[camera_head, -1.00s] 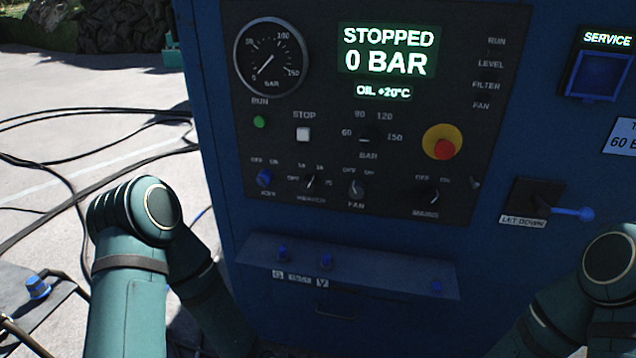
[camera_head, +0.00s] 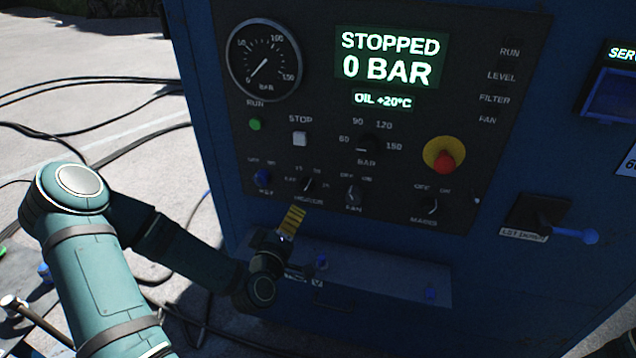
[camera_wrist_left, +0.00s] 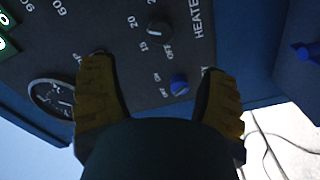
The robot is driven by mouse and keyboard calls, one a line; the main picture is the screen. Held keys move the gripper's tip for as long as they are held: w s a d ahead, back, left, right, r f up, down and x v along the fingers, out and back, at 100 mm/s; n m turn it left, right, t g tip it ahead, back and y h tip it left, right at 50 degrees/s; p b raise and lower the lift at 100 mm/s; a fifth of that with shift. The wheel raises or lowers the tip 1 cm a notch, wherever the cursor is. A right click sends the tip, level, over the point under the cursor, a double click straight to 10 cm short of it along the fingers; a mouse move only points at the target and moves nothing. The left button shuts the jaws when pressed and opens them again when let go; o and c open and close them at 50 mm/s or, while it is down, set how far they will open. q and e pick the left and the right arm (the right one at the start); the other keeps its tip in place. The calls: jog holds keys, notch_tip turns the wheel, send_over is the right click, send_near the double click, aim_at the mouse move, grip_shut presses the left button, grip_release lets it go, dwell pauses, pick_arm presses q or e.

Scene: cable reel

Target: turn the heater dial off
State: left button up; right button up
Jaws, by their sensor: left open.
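The heater dial (camera_head: 307,184) is a small black knob in the lower row of the dark control panel. In the left wrist view the dial (camera_wrist_left: 158,27) sits beside the white HEATER lettering, with OFF and number marks around it. I cannot tell its exact setting. My left gripper (camera_head: 291,222) is just below the dial in the head view, its yellow fingertips pointing up toward the panel. In the left wrist view my left gripper (camera_wrist_left: 156,70) is open and empty, its fingers spread wide with the dial beyond them. My right gripper is not in view.
A blue key knob (camera_head: 262,177) and the fan dial (camera_head: 353,196) flank the heater dial. A red stop button (camera_head: 444,158) is to the right. The display (camera_head: 391,58) reads STOPPED, 0 BAR. A blue ledge (camera_head: 385,278) juts out below the panel. Cables (camera_head: 90,90) lie on the ground.

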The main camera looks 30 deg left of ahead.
aim_at(304, 191)
pick_arm(q)
jog(key=x, duration=1.3)
jog(key=shift+w, duration=0.25)
jog(key=c, duration=1.2)
